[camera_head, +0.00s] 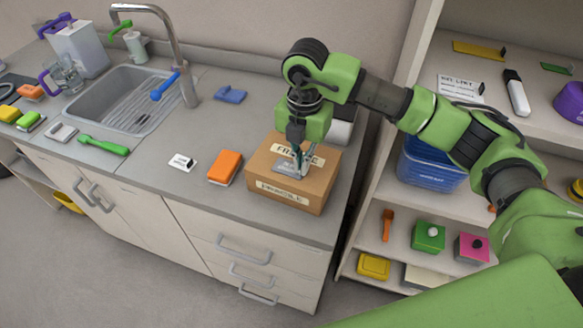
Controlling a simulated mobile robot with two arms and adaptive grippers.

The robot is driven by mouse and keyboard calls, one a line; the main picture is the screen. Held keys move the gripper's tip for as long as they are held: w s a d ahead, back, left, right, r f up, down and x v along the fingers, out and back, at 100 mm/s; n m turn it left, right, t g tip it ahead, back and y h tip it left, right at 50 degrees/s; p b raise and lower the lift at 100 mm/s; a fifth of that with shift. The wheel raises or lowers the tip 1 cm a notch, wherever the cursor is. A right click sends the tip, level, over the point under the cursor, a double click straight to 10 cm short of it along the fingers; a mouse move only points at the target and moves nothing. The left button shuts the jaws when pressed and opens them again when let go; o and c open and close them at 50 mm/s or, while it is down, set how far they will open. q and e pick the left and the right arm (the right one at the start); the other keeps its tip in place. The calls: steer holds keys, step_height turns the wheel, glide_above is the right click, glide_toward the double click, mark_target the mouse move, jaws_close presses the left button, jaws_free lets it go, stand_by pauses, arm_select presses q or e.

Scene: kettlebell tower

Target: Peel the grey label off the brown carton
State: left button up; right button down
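The brown carton (318,186) stands on the counter near its front right edge. It has pale "FRAGILE" strips on its top and front. The grey label (284,169) shows on the carton's top, partly behind my gripper fingers. My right gripper (299,168) points down over the carton's top, with its fingertips at or just above the label's right side. The fingers look close together, but whether they hold the label's edge is too small to tell. My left gripper is not in view.
An orange-and-white sponge (225,167) and a small white card (182,162) lie left of the carton. The sink (125,97) with its tap (180,50) is further left. A shelf unit (385,205) with several items stands at right, beyond a gap.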

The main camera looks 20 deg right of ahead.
steer(key=shift+s+d+r+p, duration=0.2)
steer(key=shift+r+p, duration=0.25)
steer(key=shift+r, duration=0.45)
steer(key=shift+s+d+r+p, duration=0.15)
steer(key=shift+r+p, duration=0.3)
steer(key=shift+r, duration=0.45)
steer(key=shift+r, duration=0.1)
stand_by(0.4)
step_height(320, 180, up, 5)
steer(key=p, duration=0.2)
steer(key=shift+p, duration=0.35)
